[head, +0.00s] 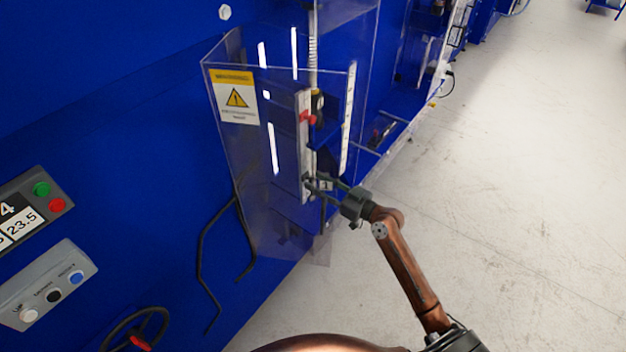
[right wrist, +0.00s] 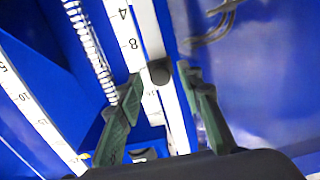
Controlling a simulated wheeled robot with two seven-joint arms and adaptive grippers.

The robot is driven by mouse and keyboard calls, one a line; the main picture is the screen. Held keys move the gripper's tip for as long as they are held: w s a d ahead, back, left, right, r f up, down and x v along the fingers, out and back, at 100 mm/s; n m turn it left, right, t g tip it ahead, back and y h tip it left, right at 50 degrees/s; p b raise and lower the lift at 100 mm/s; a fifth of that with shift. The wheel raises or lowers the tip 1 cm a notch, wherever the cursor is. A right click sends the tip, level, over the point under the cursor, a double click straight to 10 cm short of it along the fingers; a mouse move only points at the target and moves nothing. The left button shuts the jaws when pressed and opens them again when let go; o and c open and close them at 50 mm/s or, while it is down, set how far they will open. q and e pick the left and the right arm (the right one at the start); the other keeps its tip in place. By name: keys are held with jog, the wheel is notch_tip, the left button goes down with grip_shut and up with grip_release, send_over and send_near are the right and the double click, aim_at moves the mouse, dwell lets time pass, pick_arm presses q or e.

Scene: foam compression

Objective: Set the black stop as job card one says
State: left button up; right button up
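In the head view my right gripper (head: 317,184) reaches in at the lower part of the upright rail (head: 305,140); the knob is too small to make out there. My left gripper is not in view. No job card can be made out.
A clear guard with a warning label (head: 235,97) stands left of the rail. A red part (head: 307,118) sits higher on the rail. A second scale (right wrist: 40,118) and a spring (right wrist: 90,48) show beside the knob. Panels with buttons (head: 45,285) and a handwheel (head: 137,330) are at lower left.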

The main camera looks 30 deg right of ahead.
jog(key=v, duration=0.9)
jog(key=shift+s, duration=0.35)
jog(key=shift+d, duration=0.2)
